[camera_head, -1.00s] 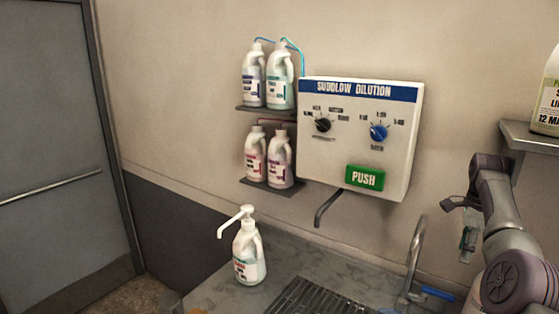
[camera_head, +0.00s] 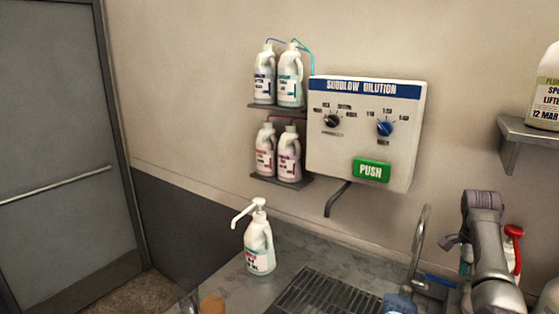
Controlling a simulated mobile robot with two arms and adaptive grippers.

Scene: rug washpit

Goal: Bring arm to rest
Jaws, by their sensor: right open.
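My right arm comes in at the lower right, and its gripper (camera_head: 455,248) shows as a small dark shape left of the wrist, near the tap. It is open, and I see nothing held in it. Part of it is hidden by my own arm. My left gripper is not in view. A white pump bottle (camera_head: 259,248) stands upright on the grey counter (camera_head: 225,283), well to the left of my right gripper.
A dilution panel (camera_head: 345,160) with a green PUSH button hangs on the wall, beside shelved bottles. A tap (camera_head: 420,240) and drain grate (camera_head: 325,296) lie below. A red-topped bottle (camera_head: 514,252) is close behind my right arm. A wall shelf (camera_head: 530,132) holds a jug.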

